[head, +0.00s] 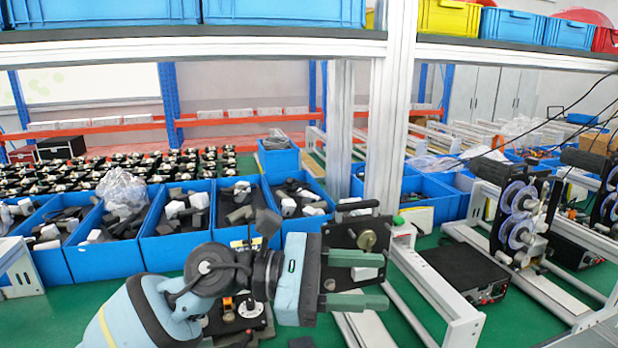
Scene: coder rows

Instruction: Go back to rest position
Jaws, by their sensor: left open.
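My left gripper (376,280) is near the bottom middle of the head view, at the end of my light-blue and grey arm coming in from the left. Its two green fingers point right and are spread apart. A small white piece (364,274) shows between or behind them, and I cannot tell its depth. The gripper is in front of the green worktop, right of the row of blue bins. My right gripper is not in view.
Blue bins (176,246) with black and white parts line the worktop (120,306). An aluminium post (390,120) rises behind my gripper to a shelf (190,46) holding crates. A metal rail frame (440,298), a black box (464,272) and reel devices (520,215) stand right.

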